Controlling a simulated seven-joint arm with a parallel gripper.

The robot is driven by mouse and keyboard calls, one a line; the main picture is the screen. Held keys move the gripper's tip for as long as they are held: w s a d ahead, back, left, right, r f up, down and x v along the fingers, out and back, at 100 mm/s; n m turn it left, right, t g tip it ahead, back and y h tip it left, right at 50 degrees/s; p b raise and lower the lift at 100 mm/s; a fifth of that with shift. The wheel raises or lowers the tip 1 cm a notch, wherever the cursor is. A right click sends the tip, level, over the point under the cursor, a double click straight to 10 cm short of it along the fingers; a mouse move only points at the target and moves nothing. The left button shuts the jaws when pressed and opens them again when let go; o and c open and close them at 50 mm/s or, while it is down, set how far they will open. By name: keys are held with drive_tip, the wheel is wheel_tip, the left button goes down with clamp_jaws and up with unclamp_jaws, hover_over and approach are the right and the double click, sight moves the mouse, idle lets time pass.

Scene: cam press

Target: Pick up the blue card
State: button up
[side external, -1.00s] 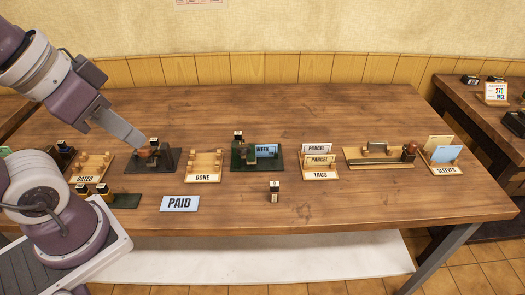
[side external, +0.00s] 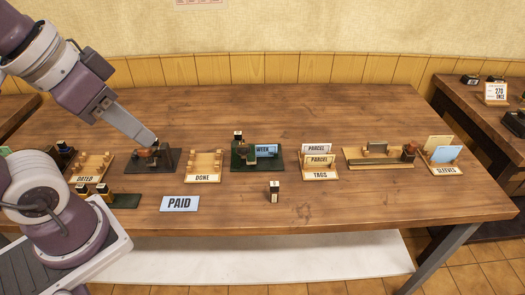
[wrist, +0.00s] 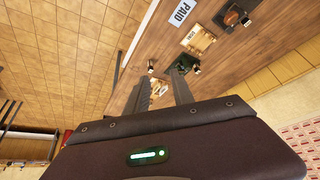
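A light blue card printed PAID (side external: 180,203) lies flat near the table's front edge; it also shows in the wrist view (wrist: 182,13). A second blue card, reading WEEK (side external: 265,150), stands in a green press (side external: 270,164). Another blue card (side external: 444,155) stands in the SLEEVES rack. I cannot tell which one the task means. My gripper (side external: 153,143) is above the black press (side external: 135,164), close to its brown knob (side external: 146,155), behind and left of the PAID card. In the wrist view its fingers (wrist: 160,88) are apart with nothing between them.
The DONE rack (side external: 205,165) stands between the two presses. A small stamp (side external: 274,191) stands on the front middle. The TAGS rack (side external: 320,165) and a wooden press (side external: 378,160) are farther right. The back and front right of the table are clear.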

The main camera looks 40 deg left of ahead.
drive_tip(key=w+r+m+g, duration=0.1)
drive_tip(key=w+r+m, duration=0.1)
drive_tip(key=w, duration=0.8)
drive_tip(key=m+g, duration=0.4)
drive_tip(key=m, duration=0.3)
hover_over(269, 148)
wheel_tip(269, 148, down, 26)
drive_tip(key=shift+a+r, duration=0.1)
drive_tip(key=shift+r, duration=0.1)
wheel_tip(269, 148, down, 7)
drive_tip(key=shift+w+r, duration=0.1)
drive_tip(key=shift+r, duration=0.05)
clamp_jaws()
